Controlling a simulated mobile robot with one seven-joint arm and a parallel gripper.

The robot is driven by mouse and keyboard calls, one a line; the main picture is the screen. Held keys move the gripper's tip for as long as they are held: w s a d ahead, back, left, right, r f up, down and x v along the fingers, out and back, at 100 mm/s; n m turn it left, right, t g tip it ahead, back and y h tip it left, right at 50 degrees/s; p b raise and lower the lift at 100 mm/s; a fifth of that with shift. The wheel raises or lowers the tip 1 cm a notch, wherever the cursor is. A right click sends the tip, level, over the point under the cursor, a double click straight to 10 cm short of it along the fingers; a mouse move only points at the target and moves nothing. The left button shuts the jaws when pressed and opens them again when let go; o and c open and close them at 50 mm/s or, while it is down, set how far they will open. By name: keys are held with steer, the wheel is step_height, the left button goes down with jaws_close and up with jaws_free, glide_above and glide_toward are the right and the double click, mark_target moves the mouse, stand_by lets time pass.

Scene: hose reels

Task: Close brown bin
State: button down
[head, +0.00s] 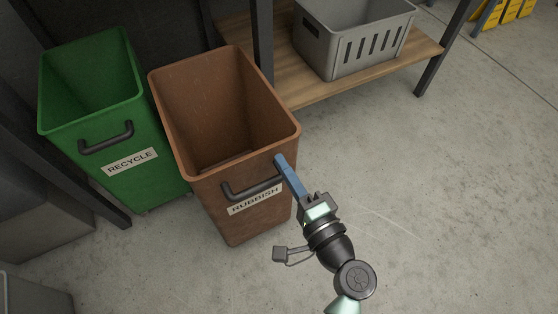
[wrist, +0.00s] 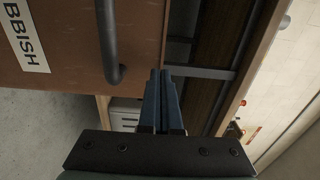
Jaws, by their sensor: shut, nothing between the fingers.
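The brown bin (head: 195,120) stands in the middle of the head view, pulled out and open at the top, empty inside. Its front has a dark bar handle (head: 252,189) and a RUBBISH label (head: 255,201). My gripper (head: 279,160) has blue fingers and is shut and empty. Its tips are at the bin's front right, close to the right end of the handle; I cannot tell whether they touch the bin. In the wrist view the fingers (wrist: 164,75) lie just right of the handle (wrist: 108,45), with the brown front (wrist: 60,70) to the left.
A green RECYCLE bin (head: 90,85) stands open to the left of the brown bin. A wooden shelf (head: 425,48) with a grey slotted crate (head: 350,55) is behind to the right. Dark posts stand around. The concrete floor (head: 430,200) on the right is clear.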

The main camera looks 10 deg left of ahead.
mark_target(271, 147)
steer(key=shift+x, duration=1.2)
steer(key=shift+w+a+b, duration=0.35)
steer(key=shift+w, duration=0.15)
steer(key=b+x, duration=0.8)
steer(key=x, duration=1.8)
steer(key=shift+r, duration=0.2)
steer(key=shift+a, duration=0.2)
steer(key=shift+s, duration=0.15)
